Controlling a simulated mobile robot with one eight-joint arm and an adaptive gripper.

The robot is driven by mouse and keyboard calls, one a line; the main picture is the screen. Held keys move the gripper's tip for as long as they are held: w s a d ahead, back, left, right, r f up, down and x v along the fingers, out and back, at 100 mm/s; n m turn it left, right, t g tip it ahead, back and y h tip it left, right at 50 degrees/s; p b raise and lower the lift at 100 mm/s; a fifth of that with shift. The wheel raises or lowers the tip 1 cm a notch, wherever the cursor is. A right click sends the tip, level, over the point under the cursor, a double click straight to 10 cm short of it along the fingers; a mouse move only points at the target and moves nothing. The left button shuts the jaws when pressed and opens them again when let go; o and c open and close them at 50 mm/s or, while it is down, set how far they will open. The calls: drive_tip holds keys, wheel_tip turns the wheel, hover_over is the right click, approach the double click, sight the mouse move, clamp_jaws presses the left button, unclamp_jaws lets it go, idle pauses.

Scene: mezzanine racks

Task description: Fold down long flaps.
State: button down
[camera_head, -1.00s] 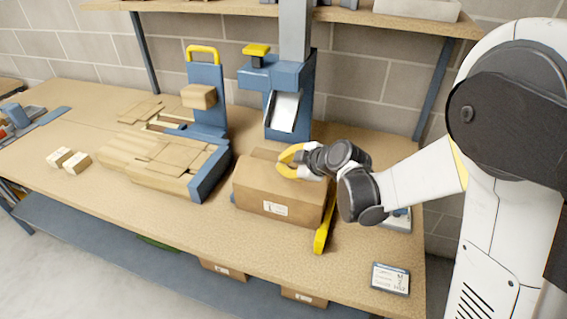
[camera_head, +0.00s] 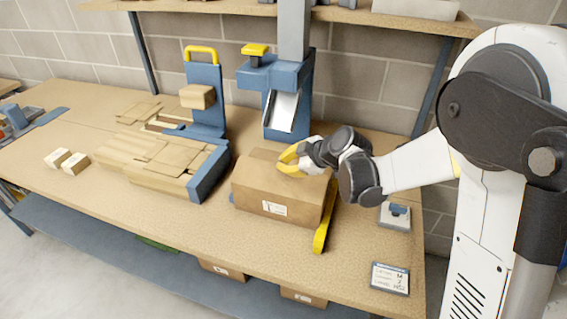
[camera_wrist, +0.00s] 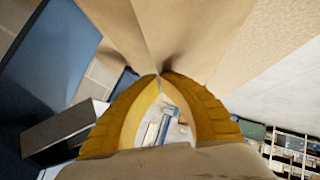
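The brown cardboard box (camera_head: 272,203) sits near the front of the bench, with a white label on its front side. Its top looks closed or nearly flat, but my gripper covers part of it and I cannot tell how each flap lies. My gripper (camera_head: 286,162), with yellow fingers, is at the top of the box toward its back right. In the wrist view, my gripper's fingertips (camera_wrist: 160,76) meet with nothing seen between them. They are at or very close to the cardboard (camera_wrist: 190,30), where a seam or edge runs; contact is not certain.
A yellow bar (camera_head: 321,232) stands at the box's right end. A blue machine (camera_head: 287,85) is behind the box. A stack of flat cardboard (camera_head: 150,155) lies left, in a blue holder. A grey device (camera_head: 394,217) and a label card (camera_head: 390,279) lie right.

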drive_tip(key=f+g, duration=0.1)
drive_tip(key=w+f+m+g+b, duration=0.1)
drive_tip(key=w+f+g+b, duration=0.1)
drive_tip(key=shift+d+f+m+y, duration=0.35)
drive_tip(key=shift+m+y, duration=0.05)
drive_tip(key=shift+w+f, duration=0.1)
drive_tip(key=shift+r, duration=0.2)
idle(0.6)
